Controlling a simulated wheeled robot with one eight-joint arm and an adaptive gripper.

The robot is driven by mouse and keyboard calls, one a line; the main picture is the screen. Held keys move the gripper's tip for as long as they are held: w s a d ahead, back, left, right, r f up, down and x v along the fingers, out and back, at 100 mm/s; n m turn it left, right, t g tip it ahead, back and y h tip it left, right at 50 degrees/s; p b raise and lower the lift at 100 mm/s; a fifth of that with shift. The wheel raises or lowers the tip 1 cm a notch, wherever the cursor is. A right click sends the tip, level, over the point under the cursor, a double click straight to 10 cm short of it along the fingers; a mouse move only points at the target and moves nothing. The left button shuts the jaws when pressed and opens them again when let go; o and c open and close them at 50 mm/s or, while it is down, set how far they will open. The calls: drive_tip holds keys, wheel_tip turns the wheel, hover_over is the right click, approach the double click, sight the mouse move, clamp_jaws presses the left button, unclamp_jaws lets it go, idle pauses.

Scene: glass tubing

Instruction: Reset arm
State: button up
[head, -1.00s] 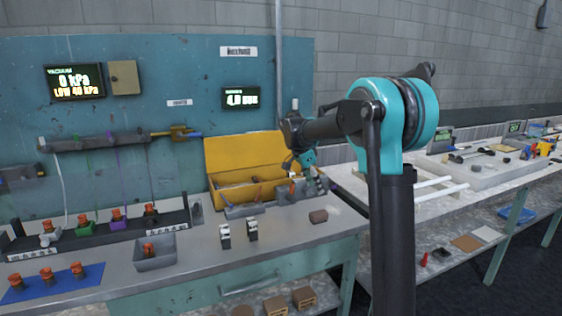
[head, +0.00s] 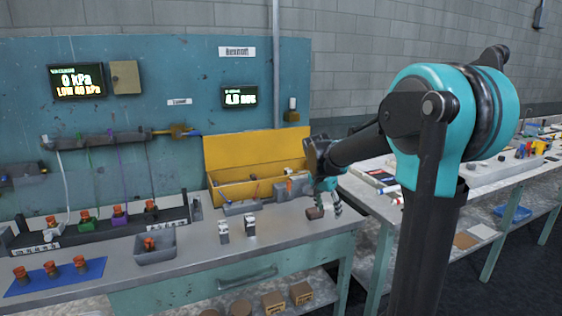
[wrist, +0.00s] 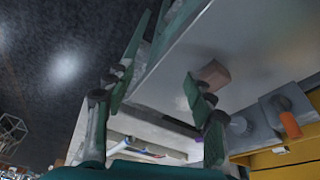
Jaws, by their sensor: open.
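My gripper (head: 328,204) is in the head view at the right end of the grey workbench (head: 200,262), beside a small brown block (head: 314,213). In the wrist view my gripper (wrist: 150,95) has its two fingers spread wide, with nothing held between them. The brown block (wrist: 214,74) lies on the bench top beyond the right finger, apart from it. In the head view the fingertips are small, and I cannot tell their exact height above the bench.
A yellow open box (head: 258,155) stands at the back of the bench. A grey bin (head: 155,252), two small white-and-dark items (head: 237,229) and a blue mat (head: 55,277) with orange-topped parts lie to the left. A second table (head: 480,180) stands at the right.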

drive_tip(key=s+d+f+n+t+y, duration=0.1)
drive_tip(key=s+f+n, duration=0.3)
drive_tip(key=s+f, duration=0.3)
drive_tip(key=s+d+f+n+y, duration=0.1)
drive_tip(key=s+f+n, duration=0.4)
drive_tip(key=s, duration=1.3)
wheel_tip(320, 180, down, 2)
drive_tip(key=shift+d+f+t+y, duration=0.1)
drive_tip(key=shift+d+t+y, duration=0.3)
